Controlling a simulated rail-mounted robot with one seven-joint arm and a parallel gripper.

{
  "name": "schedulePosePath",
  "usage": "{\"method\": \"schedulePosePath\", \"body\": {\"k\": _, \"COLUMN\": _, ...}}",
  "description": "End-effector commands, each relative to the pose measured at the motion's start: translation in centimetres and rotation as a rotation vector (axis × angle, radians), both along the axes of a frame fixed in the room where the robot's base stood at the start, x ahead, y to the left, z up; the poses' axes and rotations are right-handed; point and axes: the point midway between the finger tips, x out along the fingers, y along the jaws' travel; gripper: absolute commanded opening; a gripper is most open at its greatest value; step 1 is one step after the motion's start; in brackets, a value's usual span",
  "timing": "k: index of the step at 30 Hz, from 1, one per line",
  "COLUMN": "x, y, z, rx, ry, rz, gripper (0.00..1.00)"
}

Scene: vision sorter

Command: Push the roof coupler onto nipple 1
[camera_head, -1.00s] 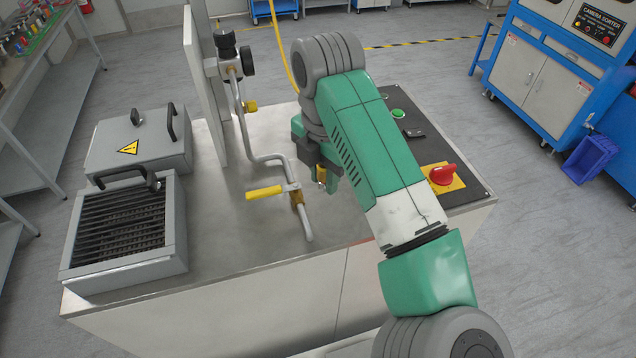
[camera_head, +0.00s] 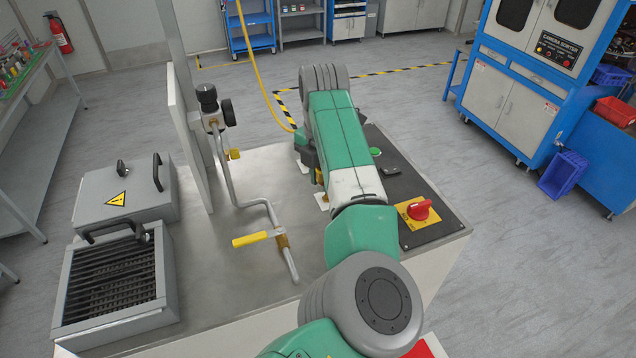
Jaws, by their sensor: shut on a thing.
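My gripper (camera_head: 317,172) is at the back of the metal bench, mostly hidden behind my green arm. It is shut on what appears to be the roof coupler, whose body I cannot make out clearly. A yellow hose (camera_head: 265,75) comes down from above and ends behind my arm near the gripper. A small brass fitting (camera_head: 324,199) stands on a white tag just below the gripper, and another white tag shows to its left. I cannot tell which is nipple 1, nor whether the coupler touches a nipple.
A bent pipe with a yellow-handled valve (camera_head: 258,238) stands left of my arm. A grilled grey box (camera_head: 165,275) with its lid unit is at the left. A control panel with a red switch (camera_head: 419,210) is on the right. A thin upright panel (camera_head: 190,135) stands behind the pipe.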

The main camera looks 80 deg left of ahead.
Motion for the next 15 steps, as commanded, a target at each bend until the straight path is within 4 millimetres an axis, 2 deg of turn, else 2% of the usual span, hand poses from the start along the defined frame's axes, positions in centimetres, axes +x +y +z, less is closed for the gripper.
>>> {"method": "schedulePosePath", "body": {"k": 10, "x": 1.9, "y": 3.9, "z": 0.2, "rx": 0.001, "ry": -0.001, "rz": -0.002, "gripper": 0.0}}
{"method": "schedulePosePath", "body": {"k": 15, "x": 2.5, "y": 4.7, "z": 0.1, "rx": -0.001, "ry": -0.001, "rz": 0.0, "gripper": 0.0}}
